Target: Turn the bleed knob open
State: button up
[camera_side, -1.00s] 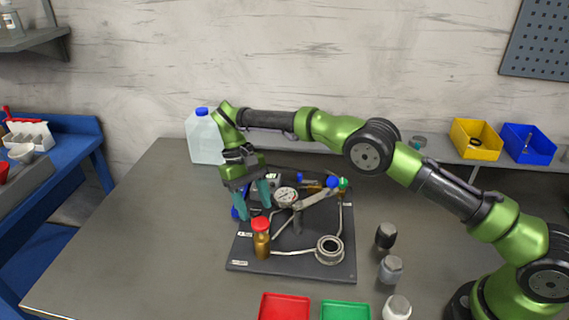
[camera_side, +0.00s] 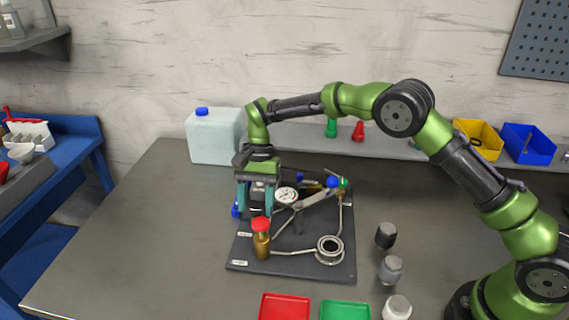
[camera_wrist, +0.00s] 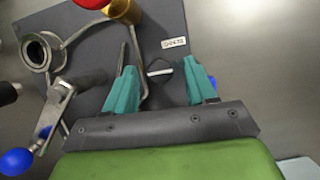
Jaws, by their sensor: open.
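The black board (camera_side: 290,264) on the table carries pipework, a gauge (camera_side: 287,196) and several fittings. No readable label marks the bleed knob. A small dark part with pale edges (camera_wrist: 158,72) shows between my fingers in the wrist view and may be it; the fingers largely hide it in the side view. A red knob (camera_side: 261,223) tops a brass body (camera_side: 262,246) at the board's front left. My gripper (camera_side: 256,211) points down over the board's left side, behind the red knob. It also shows in the wrist view (camera_wrist: 160,68), open, with teal fingers apart. Contact cannot be told.
A silver lever with a blue ball (camera_side: 333,182) rises beside the gauge. A ring-shaped port (camera_side: 329,248) is at the board's front right. A red tray (camera_side: 285,308) and a green tray (camera_side: 345,311) lie in front. The table left of the board is clear.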

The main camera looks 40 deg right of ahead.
jog(key=m+t+y, duration=0.1)
jog(key=m, duration=0.3)
jog(key=shift+s+d, duration=0.1)
jog(key=shift+s, duration=0.1)
jog(key=m+t, duration=0.2)
jog(key=m, duration=0.2)
jog(key=shift+s+m, duration=0.15)
jog(key=shift+m, duration=0.25)
jog(key=v, duration=1.7)
jog(key=s+d+r+n+t, duration=0.1)
jog(key=s+d+n, duration=0.3)
jog(key=s, duration=0.5)
jog(key=s+d+r+n+t+h, duration=0.1)
jog(key=s+d+n+t, duration=0.2)
jog(key=s+n, duration=0.6)
jog(key=shift+s+d+t+h, duration=0.3)
jog(key=shift+s+d+t, duration=0.1)
jog(key=shift+s+d, duration=0.15)
